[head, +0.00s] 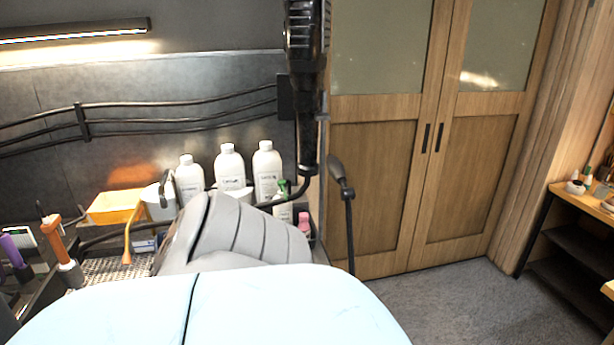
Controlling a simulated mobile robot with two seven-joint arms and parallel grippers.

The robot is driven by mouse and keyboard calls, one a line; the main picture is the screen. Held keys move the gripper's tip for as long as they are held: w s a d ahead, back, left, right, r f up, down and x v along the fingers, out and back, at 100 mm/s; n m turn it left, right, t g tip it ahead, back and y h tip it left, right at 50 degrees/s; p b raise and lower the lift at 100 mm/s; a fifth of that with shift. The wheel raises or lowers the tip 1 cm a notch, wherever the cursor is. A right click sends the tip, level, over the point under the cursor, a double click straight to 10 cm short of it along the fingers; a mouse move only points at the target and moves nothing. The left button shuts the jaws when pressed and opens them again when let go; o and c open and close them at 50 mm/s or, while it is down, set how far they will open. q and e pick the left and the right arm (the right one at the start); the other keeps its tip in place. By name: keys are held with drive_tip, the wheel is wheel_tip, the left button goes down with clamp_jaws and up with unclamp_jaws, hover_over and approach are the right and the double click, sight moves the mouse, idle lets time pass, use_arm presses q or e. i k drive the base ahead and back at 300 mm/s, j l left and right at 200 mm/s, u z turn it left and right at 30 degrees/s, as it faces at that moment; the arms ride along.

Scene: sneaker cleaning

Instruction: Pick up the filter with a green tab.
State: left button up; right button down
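I cannot make out a filter with a green tab in the head view. The only clear green near the bench is the top of a small bottle (283,205) beside the white bottles, and it does not look like a filter. Neither of my grippers shows in the view. Large pale shapes in the foreground hide much of the bench.
Several white bottles (229,168) stand along the bench's back. A yellow tray (115,207), an orange-handled tool (52,238) and a purple-handled tool (12,250) are at left. Wooden doors (372,190) stand behind. A shelf (577,205) is at right, with open carpet (450,305) between.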

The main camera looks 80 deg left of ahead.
sight(22, 237)
drive_tip(key=k+z, duration=0.1)
drive_tip(key=k, duration=0.65)
drive_tip(key=k+l+z, duration=0.1)
drive_tip(key=k, duration=0.6)
drive_tip(key=k+l, duration=0.1)
drive_tip(key=k, duration=0.6)
drive_tip(key=k+j, duration=0.1)
drive_tip(key=k, duration=0.3)
drive_tip(key=k+j, duration=0.15)
drive_tip(key=k, duration=0.3)
